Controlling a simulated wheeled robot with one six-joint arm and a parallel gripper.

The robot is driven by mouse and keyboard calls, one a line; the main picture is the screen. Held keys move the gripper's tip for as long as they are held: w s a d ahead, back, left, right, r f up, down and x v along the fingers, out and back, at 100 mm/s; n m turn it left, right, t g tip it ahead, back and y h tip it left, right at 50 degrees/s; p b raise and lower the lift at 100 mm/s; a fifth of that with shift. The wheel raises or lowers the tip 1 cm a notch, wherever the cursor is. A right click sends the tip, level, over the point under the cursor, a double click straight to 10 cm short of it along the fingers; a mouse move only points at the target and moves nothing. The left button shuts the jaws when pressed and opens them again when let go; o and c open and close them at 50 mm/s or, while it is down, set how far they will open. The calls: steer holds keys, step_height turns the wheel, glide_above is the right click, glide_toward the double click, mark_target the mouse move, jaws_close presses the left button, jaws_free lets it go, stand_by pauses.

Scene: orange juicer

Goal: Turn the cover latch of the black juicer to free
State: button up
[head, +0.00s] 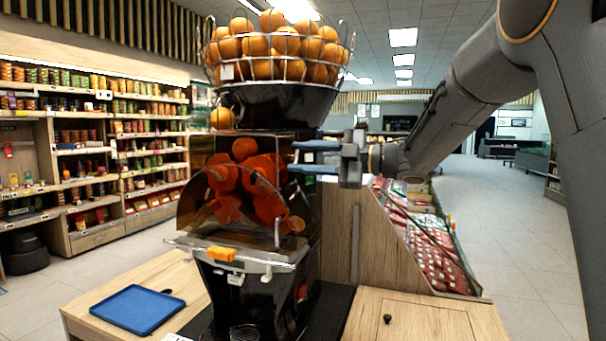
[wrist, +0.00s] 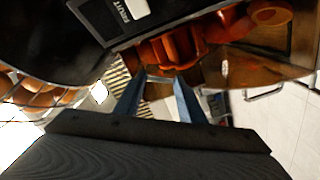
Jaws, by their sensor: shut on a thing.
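The black juicer (head: 275,110) stands in the middle of the head view, with its clear front cover (head: 205,222) over the orange-red squeezing parts (head: 245,185). My gripper (head: 292,157) reaches in from the right at the juicer's upper right side, fingers pointing left. Its two blue fingers stand a little apart, one above the other. In the wrist view, my gripper (wrist: 160,80) is at the juicer's side, and a small pale piece shows between the fingertips. I take this to be the cover latch, held by the fingers; its shape and turn are mostly hidden.
A wire basket of oranges (head: 275,55) tops the juicer. An orange tap handle (head: 222,254) is at the front. A blue tray (head: 138,309) lies on the wooden counter. Wooden display panels (head: 375,240) stand right of the juicer, below my arm. Open floor lies farther right.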

steer(key=n+b, duration=0.3)
steer(key=b, duration=0.1)
steer(key=n+b, duration=0.2)
steer(key=b, duration=0.1)
steer(key=shift+f+n+b, duration=0.2)
steer(key=shift+n+b, duration=0.15)
steer(key=shift+n, duration=0.05)
steer(key=shift+r, duration=0.1)
steer(key=o, duration=1)
steer(key=shift+o, duration=0.2)
steer(key=b+v, duration=0.1)
steer(key=v, duration=0.7)
